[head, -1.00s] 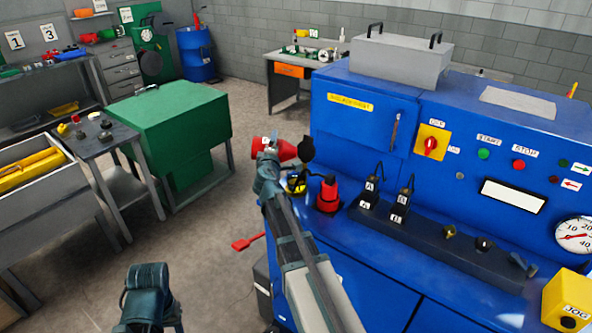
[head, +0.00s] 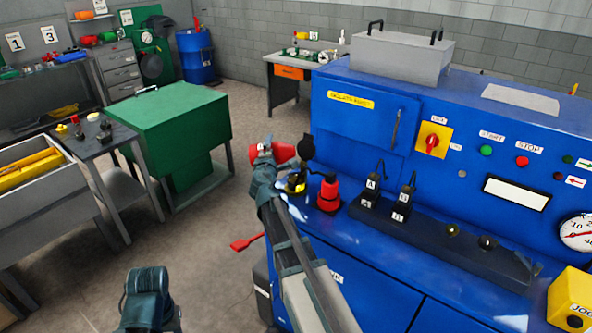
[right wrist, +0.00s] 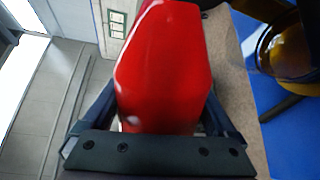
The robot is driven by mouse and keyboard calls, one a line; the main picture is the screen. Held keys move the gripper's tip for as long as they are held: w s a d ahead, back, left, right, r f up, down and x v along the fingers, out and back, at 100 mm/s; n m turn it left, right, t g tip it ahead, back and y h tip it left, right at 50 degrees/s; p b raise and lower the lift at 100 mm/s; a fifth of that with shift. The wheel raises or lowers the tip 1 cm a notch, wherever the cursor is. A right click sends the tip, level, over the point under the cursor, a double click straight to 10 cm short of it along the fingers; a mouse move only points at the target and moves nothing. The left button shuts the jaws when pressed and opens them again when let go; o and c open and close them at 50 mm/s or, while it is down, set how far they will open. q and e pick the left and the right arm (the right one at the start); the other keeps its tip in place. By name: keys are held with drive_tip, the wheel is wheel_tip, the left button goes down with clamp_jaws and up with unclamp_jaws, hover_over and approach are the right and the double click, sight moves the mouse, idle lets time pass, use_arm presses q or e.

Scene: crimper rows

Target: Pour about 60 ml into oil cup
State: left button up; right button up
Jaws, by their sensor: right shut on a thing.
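My right gripper (head: 266,160) is shut on a red container (head: 286,152), held tilted above the left end of the blue machine. In the right wrist view the red container (right wrist: 163,65) fills the space between the fingers. The oil cup (head: 296,185), amber and yellow with a raised dark lid (head: 307,148), is on the machine just below the container. The cup also shows at the right edge of the right wrist view (right wrist: 287,52). Its liquid level and any stream cannot be made out. My left gripper (head: 147,285) is low at the left, away from the cup; its jaws are unclear.
A red can (head: 328,195) with a black spout stands just right of the cup. Black lettered units (head: 370,195) stand farther right on the blue machine (head: 365,120). A red-handled tool (head: 247,242) sticks out at its left side. A green cabinet (head: 170,125) stands across open floor.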

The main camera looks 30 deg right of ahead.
idle(0.6)
drive_tip(key=shift+f+n+b, duration=0.65)
drive_tip(key=shift+n+b, duration=0.05)
drive_tip(key=shift+r, duration=0.1)
